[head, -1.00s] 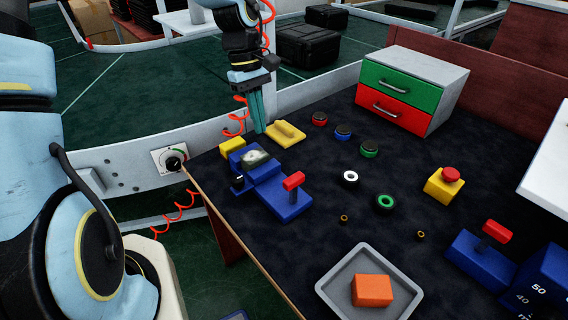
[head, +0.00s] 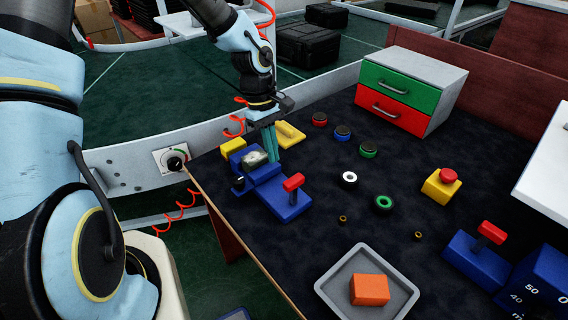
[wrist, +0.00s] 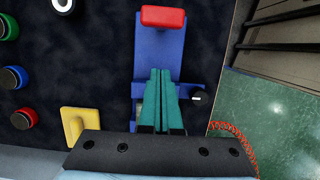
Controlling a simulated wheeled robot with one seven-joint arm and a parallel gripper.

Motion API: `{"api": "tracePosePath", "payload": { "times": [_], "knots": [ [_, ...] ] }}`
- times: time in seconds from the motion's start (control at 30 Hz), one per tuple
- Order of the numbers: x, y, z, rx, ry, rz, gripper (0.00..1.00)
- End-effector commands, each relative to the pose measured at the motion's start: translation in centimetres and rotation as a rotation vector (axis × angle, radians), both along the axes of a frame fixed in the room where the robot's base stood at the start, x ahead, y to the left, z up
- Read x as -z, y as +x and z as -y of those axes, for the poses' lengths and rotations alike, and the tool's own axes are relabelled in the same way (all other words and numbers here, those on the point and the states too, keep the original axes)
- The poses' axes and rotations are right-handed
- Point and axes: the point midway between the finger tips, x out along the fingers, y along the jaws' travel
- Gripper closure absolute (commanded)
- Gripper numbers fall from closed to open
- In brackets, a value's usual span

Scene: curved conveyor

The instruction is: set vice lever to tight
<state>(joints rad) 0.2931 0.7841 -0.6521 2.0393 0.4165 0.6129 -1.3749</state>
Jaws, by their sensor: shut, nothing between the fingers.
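The blue vice (head: 262,178) stands near the left edge of the dark table, with a silver-grey part between its jaws. Its red-tipped lever (head: 293,183) stands on the vice's near end; in the wrist view the red lever tip (wrist: 163,17) is at the top, on the blue base (wrist: 158,50). My gripper (head: 272,157) has green fingers, shut and empty, pointing down beside the vice's far part. In the wrist view the fingers (wrist: 160,75) cover the middle of the vice, short of the lever. Whether they touch the vice I cannot tell.
Several coloured rings lie to the right. A grey tray (head: 330,285) holds an orange block (head: 369,290) at the front. A second blue device with a red lever (head: 490,232) stands at the right.

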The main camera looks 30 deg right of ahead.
Motion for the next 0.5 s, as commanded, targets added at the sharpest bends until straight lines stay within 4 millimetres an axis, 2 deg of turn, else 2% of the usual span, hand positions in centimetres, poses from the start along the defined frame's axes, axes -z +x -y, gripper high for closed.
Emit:
{"api": "tracePosePath", "payload": {
  "times": [0.1,0.3,0.5],
  "knots": [
    [2.1,-0.7,0.1,0.002,0.003,-0.005,1.00],
    [1.9,-3.4,0.6,0.005,0.002,0.000,1.00],
    [2.1,-4.4,0.8,0.001,0.001,0.001,1.00]
  ]
}}
